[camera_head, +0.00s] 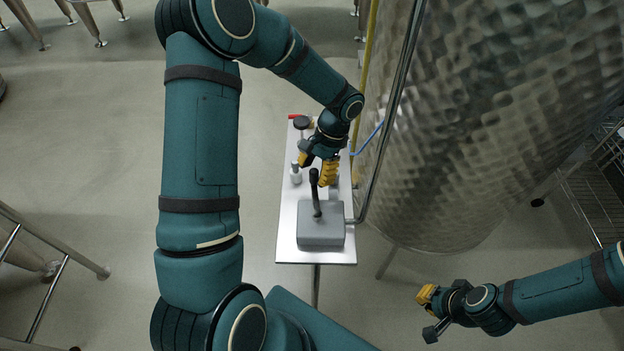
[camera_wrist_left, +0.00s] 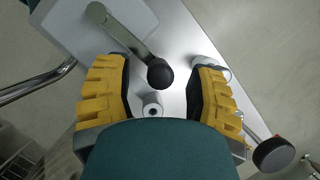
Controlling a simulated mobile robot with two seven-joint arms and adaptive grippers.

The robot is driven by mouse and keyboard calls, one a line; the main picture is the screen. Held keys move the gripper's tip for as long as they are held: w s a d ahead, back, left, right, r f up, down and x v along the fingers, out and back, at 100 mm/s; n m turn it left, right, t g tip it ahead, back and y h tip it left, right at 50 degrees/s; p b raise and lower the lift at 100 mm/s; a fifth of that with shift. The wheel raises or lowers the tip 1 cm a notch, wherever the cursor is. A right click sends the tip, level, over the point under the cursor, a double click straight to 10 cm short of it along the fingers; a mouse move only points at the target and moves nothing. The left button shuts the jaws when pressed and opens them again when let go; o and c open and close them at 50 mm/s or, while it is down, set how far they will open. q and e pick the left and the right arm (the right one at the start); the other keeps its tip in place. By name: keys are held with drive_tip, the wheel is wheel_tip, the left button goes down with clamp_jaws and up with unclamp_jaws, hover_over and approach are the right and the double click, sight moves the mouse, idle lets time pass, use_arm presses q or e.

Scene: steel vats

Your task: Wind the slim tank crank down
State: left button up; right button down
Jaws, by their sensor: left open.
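The crank is a grey arm (camera_wrist_left: 120,32) with a black knob (camera_wrist_left: 160,74), mounted on a grey box (camera_head: 321,232) on a narrow white table. In the head view its dark handle (camera_head: 314,183) stands up from the box. My left gripper (camera_head: 317,167) is open just behind the handle. In the left wrist view the knob lies between the two spread yellow fingers (camera_wrist_left: 158,92), with no contact visible. My right gripper (camera_head: 430,313) is at the lower right, away from the table.
The narrow white table (camera_head: 286,235) also holds small metal fittings (camera_head: 296,175) and a black round knob (camera_head: 301,122). A large steel tank (camera_head: 470,130) stands close on its right, with a pipe (camera_head: 390,100) between. Open floor (camera_head: 120,130) is on the left, with a metal rail (camera_head: 50,280).

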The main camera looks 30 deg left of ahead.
sight(315, 192)
use_arm(q)
drive_tip(key=shift+x, duration=1.45)
clamp_jaws()
